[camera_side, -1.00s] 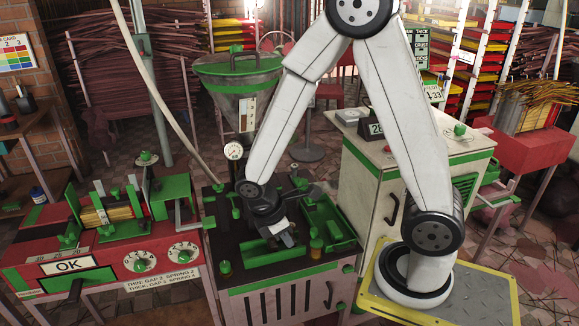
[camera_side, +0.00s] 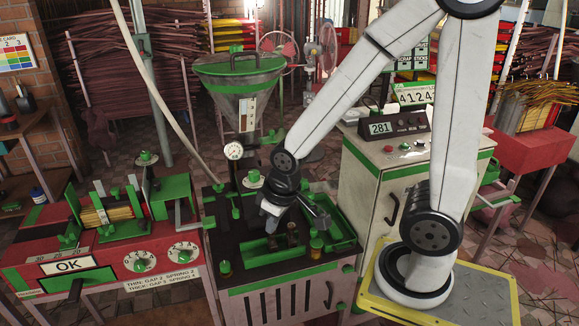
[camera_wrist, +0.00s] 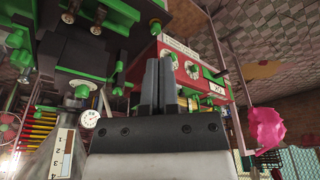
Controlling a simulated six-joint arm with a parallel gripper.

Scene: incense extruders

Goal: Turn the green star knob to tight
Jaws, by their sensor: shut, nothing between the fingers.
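My gripper (camera_side: 270,218) is over the dark top of the middle green-trimmed machine (camera_side: 228,243), its fingers pointing down and to the left. In the wrist view its two grey fingers (camera_wrist: 158,86) are together with nothing between them. Several small green knobs show: one at the machine's front left corner (camera_side: 225,267), one on its right side (camera_side: 348,268) and one on the post of the red bench (camera_side: 147,157). They are too small for me to tell which is star-shaped. My gripper touches none of them that I can see.
The red bench (camera_side: 110,278) with green clamps, two dials and an OK plate is at left. A hopper (camera_side: 238,95) and gauge (camera_side: 233,151) stand behind the machine. A green tray (camera_side: 335,235) lies right of my gripper. A cabinet (camera_side: 365,190) carries a display reading 281.

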